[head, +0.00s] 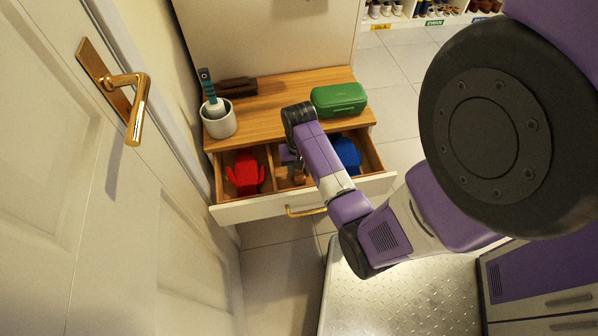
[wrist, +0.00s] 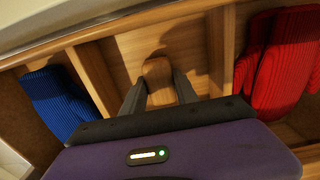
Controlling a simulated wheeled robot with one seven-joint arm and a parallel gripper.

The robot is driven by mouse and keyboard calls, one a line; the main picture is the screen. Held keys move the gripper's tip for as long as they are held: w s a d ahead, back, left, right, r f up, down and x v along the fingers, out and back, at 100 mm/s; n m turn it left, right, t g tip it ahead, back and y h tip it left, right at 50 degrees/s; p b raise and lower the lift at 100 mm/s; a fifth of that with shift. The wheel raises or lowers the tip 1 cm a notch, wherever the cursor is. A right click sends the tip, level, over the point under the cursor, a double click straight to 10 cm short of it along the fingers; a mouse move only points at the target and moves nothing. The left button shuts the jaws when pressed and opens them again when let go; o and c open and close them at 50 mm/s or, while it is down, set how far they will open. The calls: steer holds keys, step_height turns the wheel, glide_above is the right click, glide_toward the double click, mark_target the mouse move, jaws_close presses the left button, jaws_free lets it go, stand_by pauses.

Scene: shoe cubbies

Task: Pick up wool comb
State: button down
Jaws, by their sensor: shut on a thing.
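The wool comb (wrist: 158,75) shows in the wrist view as a pale wooden piece with a rounded end, between my two fingers. It is in the middle compartment of the open drawer (head: 253,210). My gripper (wrist: 160,90) is shut on it, with one dark finger on each side. In the head view my gripper (head: 289,157) reaches down into that compartment, and my arm covers part of it. The comb's far side is hidden by my gripper, and I cannot tell whether it touches the drawer floor.
Red knitwear (head: 245,174) lies in the left compartment, blue knitwear (head: 346,153) in the right. On the wooden top (head: 275,112) stand a white pot (head: 219,122) with a teal-handled brush, a brown brush (head: 237,86) and a green case (head: 339,98). A door with a brass handle (head: 137,105) is at left.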

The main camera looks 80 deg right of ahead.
step_height(320, 180, up, 20)
steer(key=p, duration=0.7)
steer(key=shift+p, duration=0.4)
